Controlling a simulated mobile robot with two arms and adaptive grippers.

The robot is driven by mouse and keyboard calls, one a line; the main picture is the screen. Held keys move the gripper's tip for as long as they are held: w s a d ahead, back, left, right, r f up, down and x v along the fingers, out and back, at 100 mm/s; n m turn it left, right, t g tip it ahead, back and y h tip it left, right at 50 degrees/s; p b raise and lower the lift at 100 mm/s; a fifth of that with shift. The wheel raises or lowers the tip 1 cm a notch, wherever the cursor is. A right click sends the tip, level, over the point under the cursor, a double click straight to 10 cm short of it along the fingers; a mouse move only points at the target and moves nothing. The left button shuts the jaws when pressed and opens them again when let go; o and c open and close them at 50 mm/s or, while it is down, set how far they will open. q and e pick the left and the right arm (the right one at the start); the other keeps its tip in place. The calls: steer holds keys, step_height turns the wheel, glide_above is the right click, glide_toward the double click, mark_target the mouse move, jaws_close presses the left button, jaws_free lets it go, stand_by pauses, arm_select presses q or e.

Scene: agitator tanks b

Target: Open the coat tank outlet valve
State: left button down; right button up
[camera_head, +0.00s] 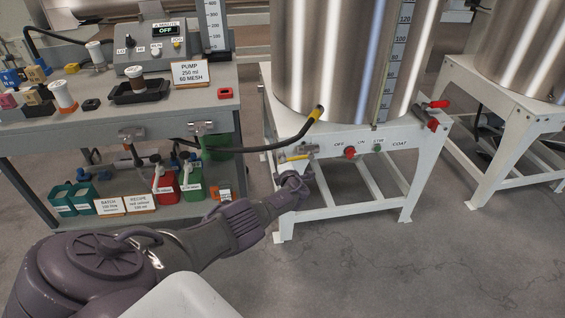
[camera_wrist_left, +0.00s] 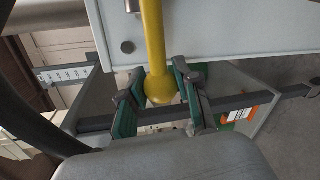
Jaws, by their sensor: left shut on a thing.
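The coat tank (camera_head: 350,60) is a tall steel cylinder on a white stand, whose front apron reads OFF, ON, STIR and COAT (camera_head: 400,146). Its outlet valve (camera_head: 299,150) sits at the left of the apron, with a yellow lever (camera_head: 294,158). In the left wrist view the yellow lever (camera_wrist_left: 153,40) reaches down from the white apron, and its rounded end lies between my green-padded fingers. My left gripper (camera_head: 291,179) is shut on the lever; it also shows in the left wrist view (camera_wrist_left: 160,98). The gripper hides part of the lever's end in the head view. My right gripper is out of view.
A black hose (camera_head: 255,149) with a yellow end runs from the tank to the grey bench (camera_head: 110,122) at left. A red knob (camera_head: 350,152) and a red-handled fitting (camera_head: 437,104) are on the stand. Another tank (camera_head: 525,45) stands at right. The floor in front is clear.

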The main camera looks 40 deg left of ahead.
arm_select(q)
steer(key=c, duration=0.8)
jaws_free()
steer(key=shift+d, duration=0.1)
steer(key=shift+s+d+f, duration=0.1)
steer(key=shift+s+d, duration=0.2)
steer(key=shift+d, duration=0.15)
steer(key=v, duration=1.1)
steer(key=shift+a+r, duration=0.2)
steer(key=shift+r, duration=0.05)
